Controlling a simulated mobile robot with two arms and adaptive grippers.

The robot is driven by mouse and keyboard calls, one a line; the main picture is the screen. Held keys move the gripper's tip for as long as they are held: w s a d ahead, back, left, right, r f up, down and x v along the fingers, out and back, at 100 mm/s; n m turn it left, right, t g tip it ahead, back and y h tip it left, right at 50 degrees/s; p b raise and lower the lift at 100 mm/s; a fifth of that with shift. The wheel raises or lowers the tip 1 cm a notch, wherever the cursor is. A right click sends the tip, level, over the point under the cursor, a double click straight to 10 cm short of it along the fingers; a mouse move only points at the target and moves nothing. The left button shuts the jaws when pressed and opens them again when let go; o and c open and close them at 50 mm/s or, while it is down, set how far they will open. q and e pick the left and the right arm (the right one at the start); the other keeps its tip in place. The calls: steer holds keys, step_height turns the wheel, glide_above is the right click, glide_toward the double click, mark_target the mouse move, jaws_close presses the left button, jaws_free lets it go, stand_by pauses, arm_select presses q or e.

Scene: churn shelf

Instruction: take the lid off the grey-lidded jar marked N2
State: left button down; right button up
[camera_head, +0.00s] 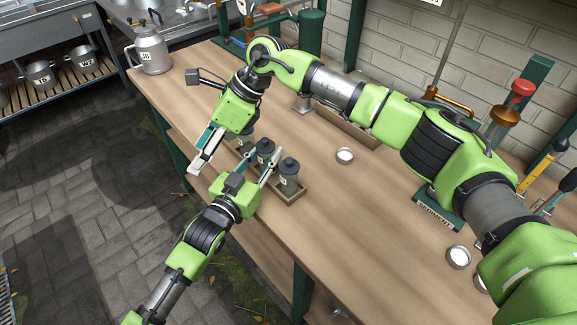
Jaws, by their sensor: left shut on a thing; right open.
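Several small dark jars with grey lids stand in a shallow wooden tray (291,197) near the bench's front edge. Their labels are too small to read, so I cannot tell which is N2. My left gripper (264,163) reaches in from the lower left and is shut on what looks like the middle jar (266,147); one finger shows along its right side, the other is mostly hidden. A right-hand jar (289,180) stands beside that finger, its lid on. A third jar behind is partly covered. My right gripper (204,155) is open and empty, left of the jars, beyond the bench edge.
A loose round lid or dish (345,155) lies on the wooden bench (350,220), with another (458,257) farther right. A large metal can (150,48) stands at the far left corner.

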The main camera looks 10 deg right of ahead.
arm_select(q)
steer(key=shift+f, duration=0.1)
arm_select(e)
steer(key=s+a+r+t+y, duration=0.4)
steer(key=r+y, duration=0.5)
steer(key=y, duration=0.2)
steer(key=w+d+f+m+t+h, duration=0.2)
steer(key=d+m+t+h, duration=0.3)
steer(key=d+m+t, duration=0.55)
steer(key=m+h, duration=0.2)
steer(key=h, duration=0.5)
glide_toward(266, 144)
steer(key=shift+n+t, duration=0.25)
steer(key=shift+t, duration=0.2)
steer(key=x, duration=1)
steer(key=shift+w+a+f, duration=0.15)
steer(key=shift+a+f, duration=0.05)
steer(key=shift+f, duration=0.15)
steer(key=c, duration=1.4)
